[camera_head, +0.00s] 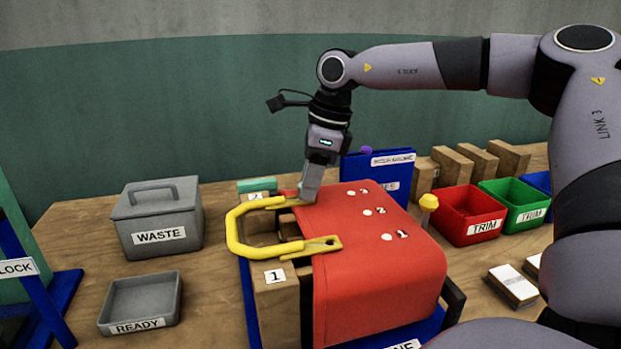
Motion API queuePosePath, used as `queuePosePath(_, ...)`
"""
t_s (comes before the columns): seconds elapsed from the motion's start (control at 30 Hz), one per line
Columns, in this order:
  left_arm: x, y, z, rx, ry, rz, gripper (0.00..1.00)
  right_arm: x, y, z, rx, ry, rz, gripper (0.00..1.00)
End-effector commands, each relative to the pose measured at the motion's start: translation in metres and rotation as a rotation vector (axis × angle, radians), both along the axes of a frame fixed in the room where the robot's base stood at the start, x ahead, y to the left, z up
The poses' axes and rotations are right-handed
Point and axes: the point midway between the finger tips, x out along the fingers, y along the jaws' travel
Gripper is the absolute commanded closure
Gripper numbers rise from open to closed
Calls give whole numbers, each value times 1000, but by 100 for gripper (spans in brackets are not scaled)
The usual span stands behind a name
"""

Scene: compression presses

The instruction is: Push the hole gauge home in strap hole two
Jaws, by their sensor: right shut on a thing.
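A large rounded red piece (385,270) lies over a wooden block, with marks 1, 2 and 3 beside white dots on its top. A yellow U-shaped handle (237,236) reaches out from its left side, its near flat end resting by the red edge. My right gripper (307,196) points down at the handle's far end and appears shut on it; the fingertips partly hide the contact. A yellow-headed pin (428,203), possibly the hole gauge, stands upright at the red piece's right side, apart from my gripper. Its lower end is hidden. My left gripper is not in view.
A grey WASTE box (160,220) and READY tray (140,302) stand at left. A blue labelled holder (350,165), wooden blocks (452,166), a red TRIM bin (467,213) and a green bin (513,204) stand behind and right. Bare table lies around the READY tray.

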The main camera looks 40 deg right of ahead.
Motion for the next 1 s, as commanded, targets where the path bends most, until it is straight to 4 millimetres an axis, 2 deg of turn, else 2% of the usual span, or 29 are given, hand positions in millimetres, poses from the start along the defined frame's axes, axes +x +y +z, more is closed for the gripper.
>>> queuePosePath(0.13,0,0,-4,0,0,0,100,0,0,-5,0,0,0,100)
queuePosePath(0.17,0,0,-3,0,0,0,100,0,0,-3,0,-2,1,58)
queuePosePath(0.2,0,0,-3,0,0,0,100,0,0,-3,0,-2,1,45)
queuePosePath(0.23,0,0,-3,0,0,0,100,0,0,-3,0,0,1,38)
queuePosePath(0.57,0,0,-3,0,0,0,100,0,0,0,-1,-1,0,38)
queuePosePath(1.0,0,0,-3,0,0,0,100,-11,-11,60,-1,-2,0,38)
